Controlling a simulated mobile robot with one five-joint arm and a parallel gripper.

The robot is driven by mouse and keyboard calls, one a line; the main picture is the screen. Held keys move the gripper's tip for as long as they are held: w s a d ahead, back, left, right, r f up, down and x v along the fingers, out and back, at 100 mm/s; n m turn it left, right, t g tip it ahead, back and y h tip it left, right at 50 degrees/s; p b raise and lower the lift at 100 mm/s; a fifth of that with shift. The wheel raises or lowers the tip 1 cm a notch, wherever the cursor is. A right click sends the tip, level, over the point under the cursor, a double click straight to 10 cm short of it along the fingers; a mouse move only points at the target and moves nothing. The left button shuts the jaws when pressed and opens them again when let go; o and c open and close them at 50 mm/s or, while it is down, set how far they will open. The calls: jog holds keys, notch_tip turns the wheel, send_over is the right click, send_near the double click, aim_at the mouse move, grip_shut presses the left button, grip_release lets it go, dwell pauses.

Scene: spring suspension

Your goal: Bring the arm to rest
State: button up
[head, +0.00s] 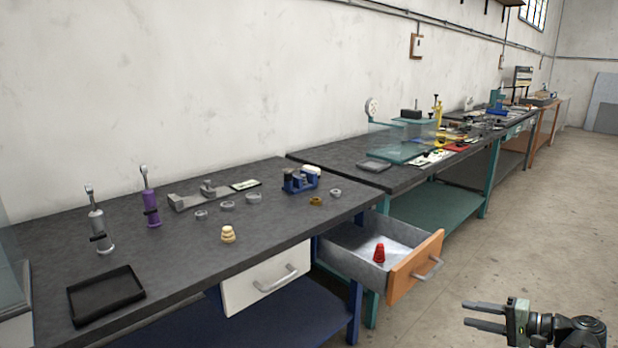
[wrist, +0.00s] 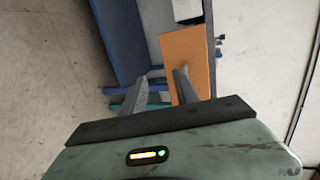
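My gripper (head: 484,316) is at the lower right of the head view, out over the floor in front of the benches. Its two fingers are apart with nothing between them. In the wrist view the two fingers of my gripper (wrist: 164,92) also stand apart and empty, pointing toward the orange drawer front (wrist: 188,60). The gripper is clear of the bench and of the open drawer (head: 408,268), and touches nothing that I can see.
The open drawer juts from the near bench (head: 120,235) and holds a red stepped piece (head: 379,253). A white drawer (head: 268,283) beside it looks shut. A black tray (head: 105,293) and several small parts lie on the bench. The floor (head: 525,225) at right is free.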

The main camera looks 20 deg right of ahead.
jog(key=w+a+f+n+g, duration=0.2)
jog(key=w+a+f+g, duration=0.15)
jog(key=a, duration=0.45)
jog(key=w+a+f+n+g, duration=0.2)
jog(key=w+a+f, duration=0.2)
jog(key=a, duration=0.4)
jog(key=w+a+f+n+g, duration=0.1)
jog(key=w+a+f+g, duration=0.25)
jog(key=a, duration=0.45)
jog(key=a+f+n+g+h, duration=0.2)
jog(key=a+f+n+h, duration=0.15)
jog(key=a, duration=0.65)
jog(key=a+f+n+g+h, duration=0.15)
jog(key=a+n+h, duration=0.25)
jog(key=a, duration=0.5)
notch_tip(320, 180, up, 27)
jog(key=p, duration=2.7)
jog(key=shift+s+d+m, duration=0.25)
jog(key=shift+d+m, duration=0.05)
jog(key=shift+m, duration=0.05)
